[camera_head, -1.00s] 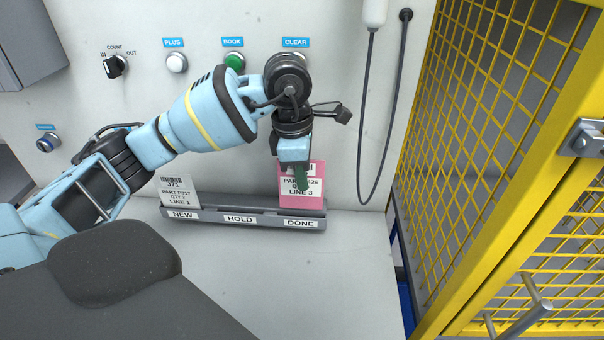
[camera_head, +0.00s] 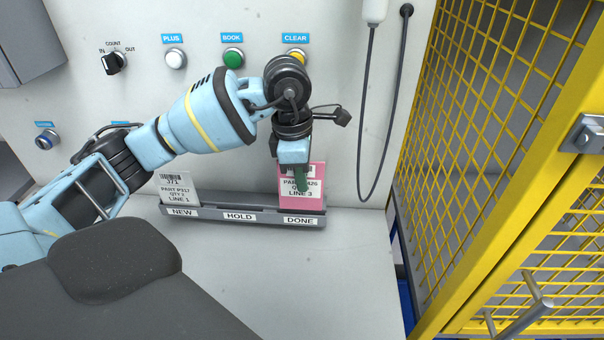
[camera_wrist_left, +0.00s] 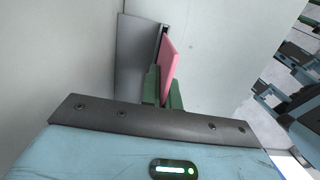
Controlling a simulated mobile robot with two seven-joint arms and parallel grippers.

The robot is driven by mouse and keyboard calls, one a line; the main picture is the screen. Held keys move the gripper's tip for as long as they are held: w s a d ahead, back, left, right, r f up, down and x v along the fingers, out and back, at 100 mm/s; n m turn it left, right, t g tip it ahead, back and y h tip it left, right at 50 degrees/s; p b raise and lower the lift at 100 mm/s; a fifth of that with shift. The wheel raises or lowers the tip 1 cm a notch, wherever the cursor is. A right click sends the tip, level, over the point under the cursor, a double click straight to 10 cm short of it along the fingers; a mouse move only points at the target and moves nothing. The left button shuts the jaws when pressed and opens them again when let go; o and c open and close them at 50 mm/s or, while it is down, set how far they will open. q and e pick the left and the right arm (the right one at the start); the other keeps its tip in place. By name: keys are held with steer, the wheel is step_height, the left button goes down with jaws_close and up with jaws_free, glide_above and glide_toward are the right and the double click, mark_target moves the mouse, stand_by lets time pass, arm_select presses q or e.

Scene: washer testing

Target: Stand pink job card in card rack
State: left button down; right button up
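The pink job card (camera_head: 315,186) is upright at the DONE end of the grey card rack (camera_head: 240,216). Its printed face shows "LINE 3". Its lower edge meets the rack's front lip in the head view; I cannot tell whether it rests on the slot floor. My left gripper (camera_head: 301,186) points down in front of the card, its green fingers covering part of the print. In the left wrist view the pink card (camera_wrist_left: 170,62) stands between the two green fingers (camera_wrist_left: 163,90), which look closed on it. The rack's grey end lies beside them. My right gripper is not in view.
A white card (camera_head: 178,188) marked "LINE 1" stands in the NEW section. HOLD is empty. Buttons and a knob (camera_head: 114,63) sit on the panel above. A cable (camera_head: 369,120) hangs right of the rack, and a yellow mesh guard (camera_head: 480,130) stands farther right. The shelf in front is clear.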

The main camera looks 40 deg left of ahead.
arm_select(q)
steer(key=shift+f, duration=0.15)
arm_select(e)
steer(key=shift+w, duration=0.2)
arm_select(q)
steer(key=shift+f, duration=0.25)
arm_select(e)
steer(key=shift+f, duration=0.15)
arm_select(q)
steer(key=shift+f, duration=0.25)
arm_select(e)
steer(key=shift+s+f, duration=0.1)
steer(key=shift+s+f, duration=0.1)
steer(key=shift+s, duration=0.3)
arm_select(q)
steer(key=shift+f+b, duration=0.3)
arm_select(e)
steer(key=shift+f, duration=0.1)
arm_select(q)
steer(key=shift+f, duration=0.35)
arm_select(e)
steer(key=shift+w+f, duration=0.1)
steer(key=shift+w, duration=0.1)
arm_select(q)
steer(key=shift+f, duration=0.15)
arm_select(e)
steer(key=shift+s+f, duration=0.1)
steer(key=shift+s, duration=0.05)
